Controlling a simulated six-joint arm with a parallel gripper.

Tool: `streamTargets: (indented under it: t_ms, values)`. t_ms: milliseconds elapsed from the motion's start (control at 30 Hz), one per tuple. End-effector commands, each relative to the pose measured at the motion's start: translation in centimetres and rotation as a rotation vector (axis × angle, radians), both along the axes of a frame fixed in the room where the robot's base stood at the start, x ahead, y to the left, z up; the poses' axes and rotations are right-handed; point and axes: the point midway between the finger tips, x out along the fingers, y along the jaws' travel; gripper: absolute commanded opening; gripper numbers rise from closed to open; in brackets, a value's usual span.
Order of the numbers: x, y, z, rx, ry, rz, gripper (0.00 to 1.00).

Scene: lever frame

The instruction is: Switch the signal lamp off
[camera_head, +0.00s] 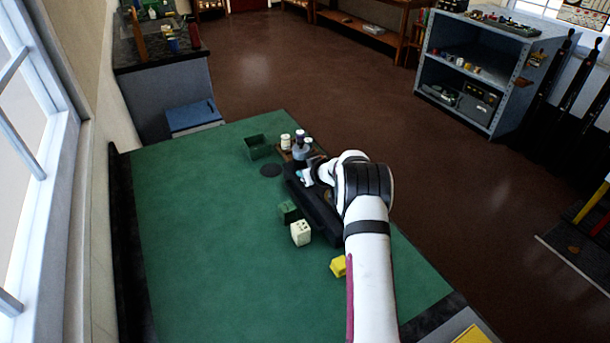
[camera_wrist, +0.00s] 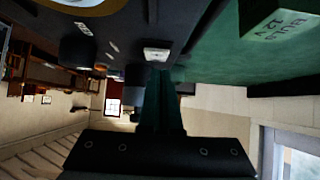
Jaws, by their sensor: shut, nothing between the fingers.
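The black lever frame (camera_head: 318,212) lies along the right side of the green table, partly hidden by my white arm. My gripper (camera_head: 307,177) is over its far end in the head view. In the wrist view my gripper (camera_wrist: 160,78) shows its dark fingers shut and empty, close to a small white plate (camera_wrist: 157,54) on the dark frame surface (camera_wrist: 125,28). I cannot tell whether the fingers touch anything. I cannot pick out the signal lamp for certain, nor whether it is lit. A pale ring (camera_wrist: 82,5) shows at the wrist view's top edge.
Small bottles (camera_head: 300,139) and an open green box (camera_head: 258,147) stand beyond the frame. A green bulb carton (camera_head: 289,212), a cream block with dark dots (camera_head: 300,233) and a yellow block (camera_head: 338,266) sit nearer. The table's left side (camera_head: 200,230) is clear.

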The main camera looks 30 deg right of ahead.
Motion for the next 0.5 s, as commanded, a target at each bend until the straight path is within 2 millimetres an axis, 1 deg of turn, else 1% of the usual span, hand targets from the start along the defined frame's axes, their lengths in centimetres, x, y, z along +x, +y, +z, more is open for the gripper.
streamTargets:
  t_ms: [267,367,467,500]
  values:
    - [0.0,0.0,0.3,-0.002,-0.001,0.001,0.00]
    - [0.2,0.0,1.7,-0.002,-0.003,0.002,0.00]
    - [0.6,0.0,4.0,-0.005,-0.004,0.002,0.00]
    - [0.1,-0.1,4.9,-0.003,-0.003,0.000,0.00]
